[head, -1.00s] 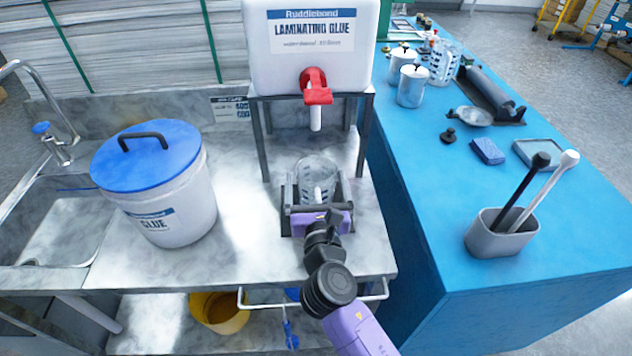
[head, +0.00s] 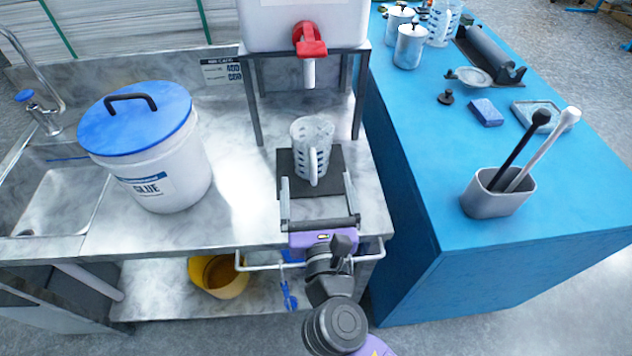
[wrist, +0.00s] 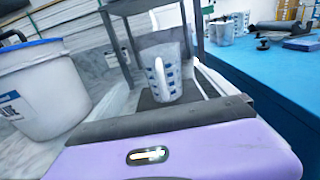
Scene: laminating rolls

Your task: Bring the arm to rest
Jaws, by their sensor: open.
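My gripper (head: 318,196) is open and empty, over the front edge of the steel counter (head: 235,225). Its two fingers point toward a clear measuring jug (head: 311,145) with blue markings and a white handle. The jug stands upright on a dark square mat (head: 333,178) below the glue tank's red tap (head: 309,40). In the wrist view the jug (wrist: 163,75) stands beyond the purple gripper body, apart from it. Whether the jug holds anything is unclear.
A glue bucket (head: 160,170) with a blue lid stands left, beside a sink (head: 62,205). A blue table (head: 440,190) on the right holds a grey holder (head: 497,197) with two handles. A rail (head: 270,266) runs along the counter front, near my gripper.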

